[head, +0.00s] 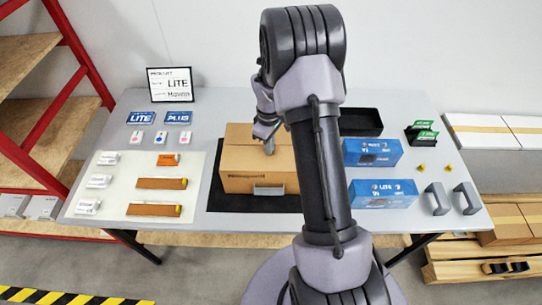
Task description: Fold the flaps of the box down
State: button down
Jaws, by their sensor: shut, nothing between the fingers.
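The brown cardboard box (240,158) sits on a black mat (215,196) in the middle of the table. Its top looks flat, with the flaps lying down where I can see them. Part of the top and the right side are hidden behind my arm. A grey piece (269,190) shows at the lower front face of the box. My gripper (268,149) is shut and empty, pointing down at the box's top. I cannot tell whether the fingertips touch the cardboard.
Two blue boxes, one behind (373,152) and one in front (385,194), stand right of the box. A black tray (360,123) lies behind. A white sheet (112,205) with several small parts lies left. Grey brackets (438,198) stand at the right edge.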

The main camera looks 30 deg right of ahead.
notch_tip(320, 180, up, 8)
jog(key=p, duration=0.5)
jog(key=shift+f, duration=0.2)
